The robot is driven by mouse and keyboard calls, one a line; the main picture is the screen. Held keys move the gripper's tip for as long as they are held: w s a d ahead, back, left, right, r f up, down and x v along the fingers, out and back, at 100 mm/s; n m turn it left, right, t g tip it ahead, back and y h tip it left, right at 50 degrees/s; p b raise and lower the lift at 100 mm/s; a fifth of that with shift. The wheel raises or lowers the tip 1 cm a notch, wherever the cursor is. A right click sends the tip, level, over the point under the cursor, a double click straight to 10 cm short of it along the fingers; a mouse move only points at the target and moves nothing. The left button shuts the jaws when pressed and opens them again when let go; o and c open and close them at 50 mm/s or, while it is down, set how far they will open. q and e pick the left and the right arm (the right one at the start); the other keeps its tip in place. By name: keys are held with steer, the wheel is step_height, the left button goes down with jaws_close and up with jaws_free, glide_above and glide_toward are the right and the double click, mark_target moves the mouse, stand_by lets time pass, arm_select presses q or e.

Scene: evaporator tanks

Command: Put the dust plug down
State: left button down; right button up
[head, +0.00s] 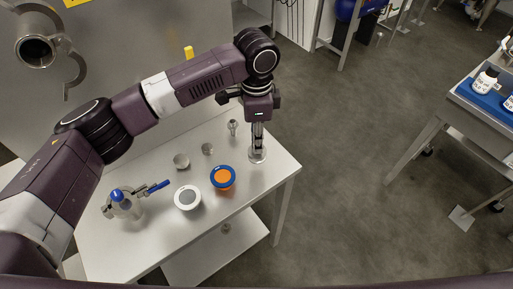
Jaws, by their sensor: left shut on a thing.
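My left arm reaches in from the left over a white table. My left gripper (257,144) points down at the table's far right part and is shut on a small pale disc-like piece (257,156), which I take to be the dust plug. The fingers partly hide it. The piece is at or just above the tabletop; I cannot tell whether it touches. My right gripper is not in view.
On the white table (262,190) are an orange disc with a blue rim (222,177), a white ring with a grey centre (187,197), small metal caps (181,161), a metal fitting (233,127), and a bottle with a blue top (120,197). The table's right end is clear.

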arm_select(q)
steer(key=shift+f, duration=0.75)
step_height(320, 180, down, 3)
steer(key=shift+f+p, duration=0.2)
steer(key=shift+p, duration=0.25)
steer(key=shift+f, duration=0.3)
steer(key=c, duration=1.7)
jaws_free()
